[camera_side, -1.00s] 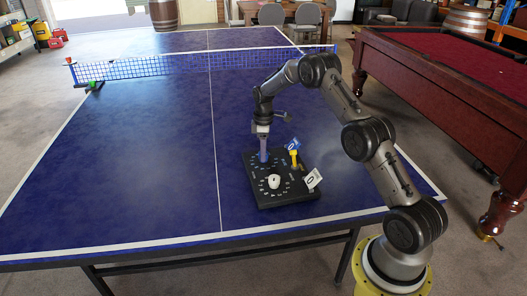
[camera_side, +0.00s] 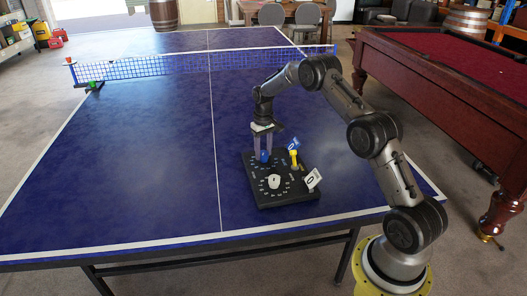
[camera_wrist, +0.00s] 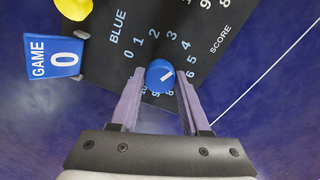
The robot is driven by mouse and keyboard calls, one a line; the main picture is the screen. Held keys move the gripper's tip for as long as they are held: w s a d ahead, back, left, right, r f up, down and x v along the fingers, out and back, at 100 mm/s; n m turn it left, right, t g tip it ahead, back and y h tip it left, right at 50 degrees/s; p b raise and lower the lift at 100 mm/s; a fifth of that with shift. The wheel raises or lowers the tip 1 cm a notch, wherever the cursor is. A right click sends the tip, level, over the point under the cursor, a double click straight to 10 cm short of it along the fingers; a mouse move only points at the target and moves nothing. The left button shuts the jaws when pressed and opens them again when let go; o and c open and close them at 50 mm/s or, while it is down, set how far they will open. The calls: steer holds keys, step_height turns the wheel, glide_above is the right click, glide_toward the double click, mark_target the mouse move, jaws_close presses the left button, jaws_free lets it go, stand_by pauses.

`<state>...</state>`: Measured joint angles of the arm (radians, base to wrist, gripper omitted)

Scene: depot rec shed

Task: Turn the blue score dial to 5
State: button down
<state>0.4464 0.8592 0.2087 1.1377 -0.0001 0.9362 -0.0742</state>
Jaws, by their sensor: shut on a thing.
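The blue score dial (camera_wrist: 160,77) is a round blue knob with a white pointer line, ringed by white numbers and labelled BLUE and SCORE. In the side view it shows low between the fingers (camera_side: 264,157). My gripper (camera_wrist: 160,92) is shut on it, one pale purple finger on each side. In the side view, my gripper (camera_side: 264,154) points straight down at the far left part of the black scoreboard (camera_side: 293,197). The pointer line slants up and right, towards about 4 or 5; I cannot tell exactly which. Numbers near the fingers are partly covered.
A white dial (camera_side: 274,182) sits nearer on the board. A yellow piece (camera_side: 294,159) stands to the right, with a blue flip card (camera_side: 293,144) reading 0 and a white card (camera_side: 313,179). The blue table (camera_side: 130,190) is clear around the board; its net lies farther back.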

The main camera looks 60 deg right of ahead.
mark_target(263, 153)
steer(key=m, duration=0.4)
steer(key=shift+r+m, duration=0.1)
steer(key=shift+m, duration=0.3)
stand_by(0.4)
steer(key=shift+c, duration=1.8)
jaws_free()
step_height(263, 153, up, 14)
steer(key=shift+a, duration=0.1)
